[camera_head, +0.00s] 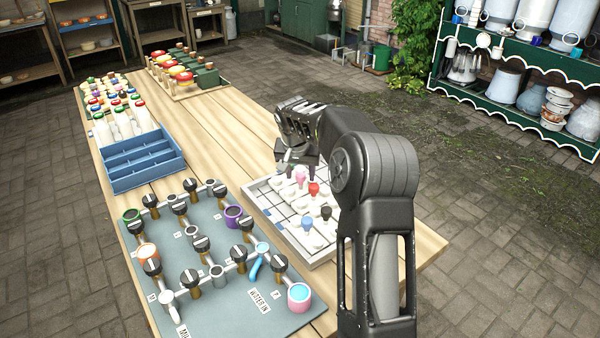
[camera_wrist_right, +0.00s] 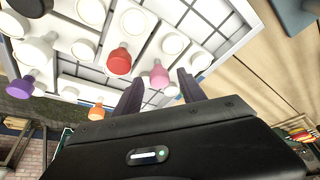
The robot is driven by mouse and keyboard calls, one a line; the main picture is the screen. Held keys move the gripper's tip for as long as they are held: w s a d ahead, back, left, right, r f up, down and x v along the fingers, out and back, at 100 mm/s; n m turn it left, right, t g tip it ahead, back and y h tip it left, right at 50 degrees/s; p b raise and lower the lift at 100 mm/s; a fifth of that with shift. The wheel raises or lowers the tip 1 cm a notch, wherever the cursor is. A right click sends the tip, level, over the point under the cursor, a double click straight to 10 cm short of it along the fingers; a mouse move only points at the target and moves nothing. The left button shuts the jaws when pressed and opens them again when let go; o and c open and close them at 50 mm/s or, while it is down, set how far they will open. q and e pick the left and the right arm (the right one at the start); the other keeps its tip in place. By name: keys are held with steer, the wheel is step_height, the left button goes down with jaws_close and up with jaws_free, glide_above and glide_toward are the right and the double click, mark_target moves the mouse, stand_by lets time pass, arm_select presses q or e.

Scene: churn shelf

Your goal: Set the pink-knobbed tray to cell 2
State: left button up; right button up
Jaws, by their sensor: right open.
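The pink knob (camera_head: 300,174) of the tray stands in the white-framed grid board (camera_head: 283,232) at the table's right side. In the right wrist view the pink knob (camera_wrist_right: 159,75) shows between my right fingertips, beyond them; I cannot tell whether it lies between the jaws in depth. My right gripper (camera_head: 297,164) is open and empty, over the board's far part. Its two dark fingers (camera_wrist_right: 160,82) are apart in the wrist view. The red knob (camera_head: 313,188) stands close by and shows as well in the wrist view (camera_wrist_right: 119,62). Cell numbers are not readable. My left gripper is not in view.
Blue knob (camera_head: 307,222) and black knob (camera_head: 326,212) stand on the same board. A pipe-and-valve panel (camera_head: 225,318) lies at front left, a blue compartment tray (camera_head: 142,163) behind it. My right forearm covers the board's right side. Bare wood (camera_head: 232,122) lies beyond the board.

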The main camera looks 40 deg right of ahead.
mark_target(299, 196)
steer(key=shift+r, duration=0.1)
steer(key=b+v, duration=0.1)
steer(key=v, duration=0.6)
steer(key=shift+r, duration=0.25)
steer(key=shift+s+a, duration=0.15)
steer(key=shift+s, duration=0.05)
